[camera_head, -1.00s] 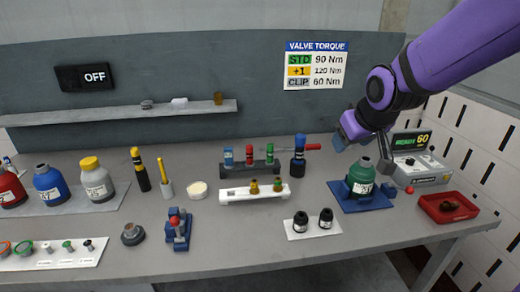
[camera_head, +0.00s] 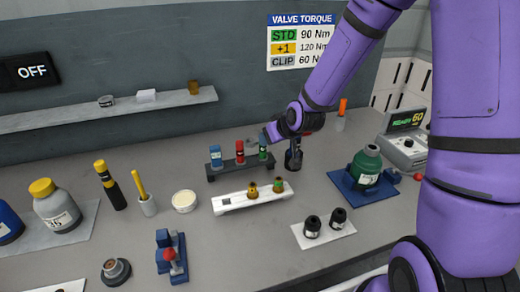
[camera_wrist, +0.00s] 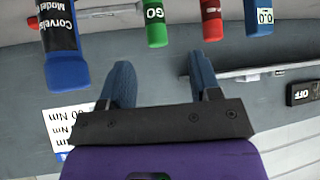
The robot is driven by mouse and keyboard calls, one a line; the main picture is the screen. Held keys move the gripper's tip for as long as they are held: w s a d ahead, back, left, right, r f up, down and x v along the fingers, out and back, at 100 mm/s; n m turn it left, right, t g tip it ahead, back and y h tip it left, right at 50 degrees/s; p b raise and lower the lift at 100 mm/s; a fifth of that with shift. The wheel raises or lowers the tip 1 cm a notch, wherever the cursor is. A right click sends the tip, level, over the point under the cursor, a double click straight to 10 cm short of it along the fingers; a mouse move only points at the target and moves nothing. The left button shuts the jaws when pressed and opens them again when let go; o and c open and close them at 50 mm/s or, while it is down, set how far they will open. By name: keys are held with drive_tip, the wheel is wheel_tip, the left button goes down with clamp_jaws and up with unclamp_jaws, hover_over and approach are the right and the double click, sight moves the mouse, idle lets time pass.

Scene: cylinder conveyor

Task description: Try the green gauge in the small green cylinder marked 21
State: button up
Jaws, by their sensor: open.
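The green gauge (camera_head: 263,153) stands upright at the right end of a dark rack (camera_head: 232,172), beside a red gauge (camera_head: 240,152) and a blue one (camera_head: 216,157). In the wrist view the green gauge (camera_wrist: 156,22) reads "GO". My gripper (camera_head: 268,133) is open and empty, close to its top and apart from it in the wrist view (camera_wrist: 160,65). A green cylinder (camera_head: 366,165) sits in a blue stand (camera_head: 345,184) at the right; its label is too small to read.
A blue and black tool marked "Corvelo" (camera_wrist: 60,40) stands close beside the green gauge. In front of the rack is a white holder (camera_head: 230,204) with two small brass fittings. Two black parts (camera_head: 312,226) lie on a white plate. A gauge box (camera_head: 404,142) stands at the back right.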

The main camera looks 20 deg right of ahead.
sight(263, 151)
drive_tip(key=shift+d+x, duration=0.15)
drive_tip(key=shift+x, duration=2.2)
drive_tip(key=shift+d+x, duration=0.2)
drive_tip(key=shift+x, duration=2.1)
drive_tip(key=shift+f, duration=0.1)
clamp_jaws()
